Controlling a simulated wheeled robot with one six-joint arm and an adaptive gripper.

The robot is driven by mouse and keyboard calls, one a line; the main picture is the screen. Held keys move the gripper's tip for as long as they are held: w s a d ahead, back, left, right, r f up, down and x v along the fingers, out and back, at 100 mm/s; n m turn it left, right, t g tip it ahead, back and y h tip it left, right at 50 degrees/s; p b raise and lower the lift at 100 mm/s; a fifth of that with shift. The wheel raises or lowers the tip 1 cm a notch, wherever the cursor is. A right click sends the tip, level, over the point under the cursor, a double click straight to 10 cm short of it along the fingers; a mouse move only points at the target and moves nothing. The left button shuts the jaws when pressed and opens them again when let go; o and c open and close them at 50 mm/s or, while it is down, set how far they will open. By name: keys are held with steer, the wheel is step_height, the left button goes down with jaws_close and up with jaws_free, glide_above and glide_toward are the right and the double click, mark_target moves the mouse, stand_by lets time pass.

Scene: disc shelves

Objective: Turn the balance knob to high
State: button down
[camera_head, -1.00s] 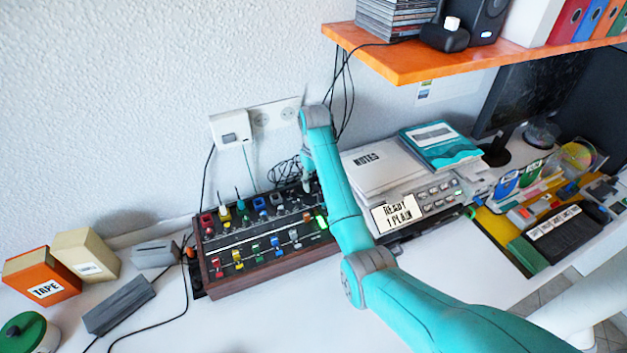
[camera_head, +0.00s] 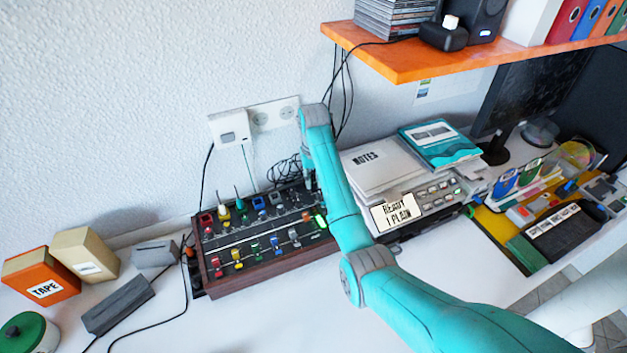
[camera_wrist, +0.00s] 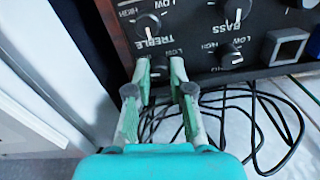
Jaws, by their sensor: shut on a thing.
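The dark, wood-sided control panel (camera_head: 265,247) stands on the white desk against the wall. My gripper (camera_wrist: 160,69) is at the panel's far right corner, shut on a small dark knob that its fingers mostly hide. In the wrist view the panel appears upside down. Other black knobs with white pointer lines, one at the upper middle (camera_wrist: 148,22) and one to the right (camera_wrist: 228,55), show beside LOW and HIGH marks. TREBLE and BASS labels are readable.
Coloured switches cover the panel's left and middle. Loose black cables (camera_wrist: 240,110) lie behind it. An orange shelf (camera_head: 410,62) hangs above. The front desk is mostly clear.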

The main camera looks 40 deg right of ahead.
steer(key=c, duration=1)
jaws_free()
steer(key=shift+c, duration=0.2)
